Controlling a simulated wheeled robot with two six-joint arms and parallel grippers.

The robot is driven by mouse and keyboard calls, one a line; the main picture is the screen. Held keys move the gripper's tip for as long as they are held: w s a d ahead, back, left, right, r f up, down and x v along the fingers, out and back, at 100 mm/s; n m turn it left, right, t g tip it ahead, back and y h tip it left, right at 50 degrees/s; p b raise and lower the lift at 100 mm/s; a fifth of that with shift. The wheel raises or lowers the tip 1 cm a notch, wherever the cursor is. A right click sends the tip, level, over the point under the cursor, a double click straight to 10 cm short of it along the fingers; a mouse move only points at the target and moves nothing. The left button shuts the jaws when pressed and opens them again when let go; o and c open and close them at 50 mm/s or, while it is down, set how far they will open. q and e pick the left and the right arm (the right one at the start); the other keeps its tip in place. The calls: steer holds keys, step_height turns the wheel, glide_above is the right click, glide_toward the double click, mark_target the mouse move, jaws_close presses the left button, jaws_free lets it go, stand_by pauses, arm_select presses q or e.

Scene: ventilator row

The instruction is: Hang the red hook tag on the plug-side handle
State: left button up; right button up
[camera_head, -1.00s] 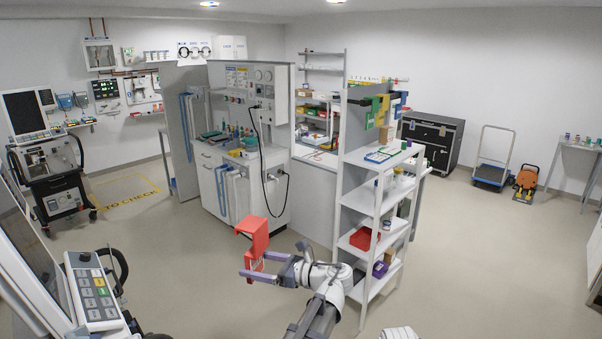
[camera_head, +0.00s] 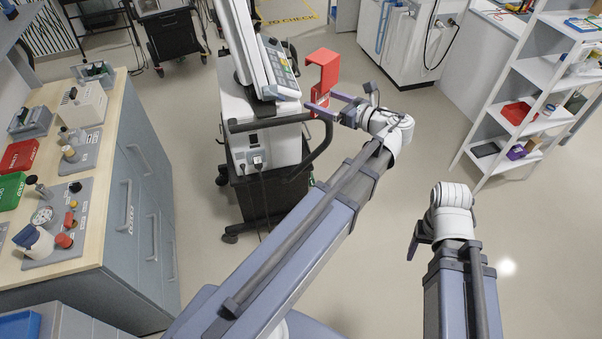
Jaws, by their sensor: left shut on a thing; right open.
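My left gripper (camera_head: 322,107) is shut on the lower end of the red hook tag (camera_head: 325,72). The tag stands upright above the fingers, its bent top part pointing left. A ventilator on a dark cart (camera_head: 262,190) stands just left of the gripper. The black plug-side handle (camera_head: 268,122) runs across above the plug and curves down at the right. The tag is up and right of this handle, seemingly apart from it. My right gripper (camera_head: 412,246) is open and empty, low over the floor.
A wooden-topped workbench (camera_head: 112,115) with valves, gauges and red and green boxes is at the left. A white shelf (camera_head: 497,120) with bins stands at the right. Another cart (camera_head: 172,38) stands at the back. The floor between ventilator and shelf is clear.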

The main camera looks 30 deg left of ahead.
arm_select(q)
steer(key=a+f+m+t+h+b, duration=0.1)
steer(key=f+m+t+b, duration=0.1)
steer(key=f+b, duration=0.7)
steer(key=w+a+f+m+t+h+b, duration=0.1)
steer(key=f+t+b, duration=0.3)
steer(key=f+b, duration=0.6)
steer(key=a+f+m+t+h+b, duration=0.2)
steer(key=f+m+t+b, duration=0.1)
steer(key=f+b, duration=0.7)
step_height(320, 180, down, 2)
steer(key=shift+w+a+f+m, duration=0.15)
steer(key=shift+w+a+m, duration=0.15)
steer(key=shift+m, duration=0.2)
arm_select(e)
step_height(320, 180, down, 32)
steer(key=shift+r, duration=0.25)
arm_select(q)
steer(key=shift+w+a, duration=0.1)
steer(key=shift+a, duration=0.1)
